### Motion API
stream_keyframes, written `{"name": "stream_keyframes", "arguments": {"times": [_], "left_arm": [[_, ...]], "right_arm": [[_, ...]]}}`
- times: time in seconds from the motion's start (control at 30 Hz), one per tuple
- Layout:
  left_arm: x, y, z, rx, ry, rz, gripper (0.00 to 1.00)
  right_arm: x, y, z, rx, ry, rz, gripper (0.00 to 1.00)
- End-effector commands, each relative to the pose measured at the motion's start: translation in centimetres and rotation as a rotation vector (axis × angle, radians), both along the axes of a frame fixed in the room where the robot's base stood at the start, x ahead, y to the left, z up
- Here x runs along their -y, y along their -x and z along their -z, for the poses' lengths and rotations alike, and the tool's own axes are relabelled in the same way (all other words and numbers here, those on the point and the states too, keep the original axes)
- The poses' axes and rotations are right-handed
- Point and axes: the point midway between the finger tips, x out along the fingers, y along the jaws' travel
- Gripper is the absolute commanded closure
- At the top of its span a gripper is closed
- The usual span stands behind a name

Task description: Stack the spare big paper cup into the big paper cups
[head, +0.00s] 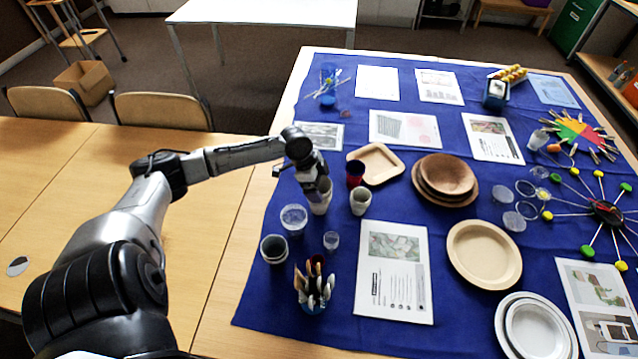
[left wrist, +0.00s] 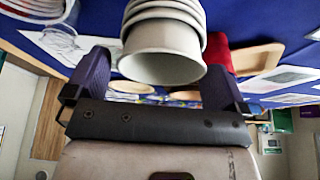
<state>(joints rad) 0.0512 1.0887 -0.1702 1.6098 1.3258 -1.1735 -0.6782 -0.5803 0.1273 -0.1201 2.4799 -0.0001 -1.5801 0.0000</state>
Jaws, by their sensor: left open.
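My left gripper (head: 317,188) is open and points down at a pale paper cup (head: 320,205) on the blue cloth. In the left wrist view, a stack of nested white paper cups (left wrist: 163,50) shows between the two dark fingers, with a gap on both sides. The fingers also show in the left wrist view (left wrist: 155,82). Another pale cup (head: 360,202) stands just right of the gripper. A wider, grey-white cup or nest of cups (head: 274,250) stands at the front left. I cannot tell which cup is the spare one. My right gripper is out of view.
A clear plastic cup (head: 293,218), a small clear cup (head: 331,240) and a holder of wooden cutlery (head: 314,290) stand close by. A dark red cup (head: 355,173) and a square plate (head: 376,163) sit just behind. The bare wooden table (head: 215,230) is free.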

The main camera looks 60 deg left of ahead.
Motion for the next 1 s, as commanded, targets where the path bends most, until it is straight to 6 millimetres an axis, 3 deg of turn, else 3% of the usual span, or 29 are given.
{"name": "stream_keyframes", "arguments": {"times": [0.1, 0.6, 1.0], "left_arm": [[-0.1, 0.0, -1.2, 0.003, -0.003, 0.003, 0.0], [-2.4, 2.8, -9.8, -0.003, -0.001, 0.001, 0.0], [-3.0, 3.4, -12.0, 0.0, 0.0, 0.001, 0.0]], "right_arm": [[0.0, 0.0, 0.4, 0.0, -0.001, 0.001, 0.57], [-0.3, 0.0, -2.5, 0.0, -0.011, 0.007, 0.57], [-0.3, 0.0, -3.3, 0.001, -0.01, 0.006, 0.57]]}}
